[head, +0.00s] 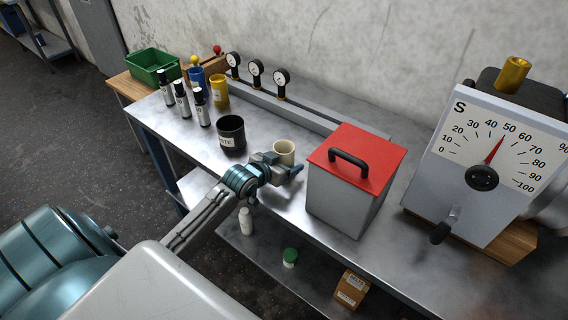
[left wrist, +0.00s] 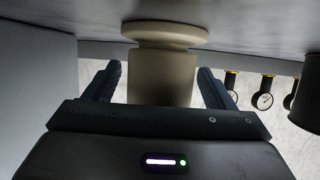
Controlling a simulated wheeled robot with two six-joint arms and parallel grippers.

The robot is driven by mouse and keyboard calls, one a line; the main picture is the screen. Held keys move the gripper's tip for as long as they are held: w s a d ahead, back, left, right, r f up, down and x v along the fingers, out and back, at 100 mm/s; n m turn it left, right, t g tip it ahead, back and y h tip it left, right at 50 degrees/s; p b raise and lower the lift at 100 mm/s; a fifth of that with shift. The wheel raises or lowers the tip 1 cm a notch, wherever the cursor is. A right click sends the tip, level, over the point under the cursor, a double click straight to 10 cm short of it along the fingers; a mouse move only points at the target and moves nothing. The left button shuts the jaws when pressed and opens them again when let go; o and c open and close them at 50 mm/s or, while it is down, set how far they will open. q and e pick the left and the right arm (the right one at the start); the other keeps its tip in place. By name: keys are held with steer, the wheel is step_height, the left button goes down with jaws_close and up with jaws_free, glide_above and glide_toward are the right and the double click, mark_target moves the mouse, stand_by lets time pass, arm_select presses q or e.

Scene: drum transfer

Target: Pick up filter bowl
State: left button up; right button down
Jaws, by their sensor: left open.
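The filter bowl appears to be the cream cup (head: 284,150) standing on the metal bench, left of the red-lidded box. In the left wrist view the cream bowl (left wrist: 160,78) has a wider flange at one end and a narrower body. My left gripper (head: 283,167) is at the near side of the bowl, low over the bench. In the left wrist view its two fingers (left wrist: 159,67) are apart, one on each side of the bowl's body, with visible gaps. The bowl's lower near side is partly hidden by the gripper in the head view. My right gripper is not in view.
A grey box with a red lid (head: 376,148) stands close right of the gripper. A black cup (head: 231,136) is to the left, with several dark bottles beyond. A gauge rail (head: 290,103) runs behind. A dial panel (head: 484,160) stands at the right. The bench's front edge is near.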

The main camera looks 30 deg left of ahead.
arm_select(q)
steer(key=c, duration=1.5)
steer(key=shift+o, duration=0.2)
steer(key=shift+r, duration=0.1)
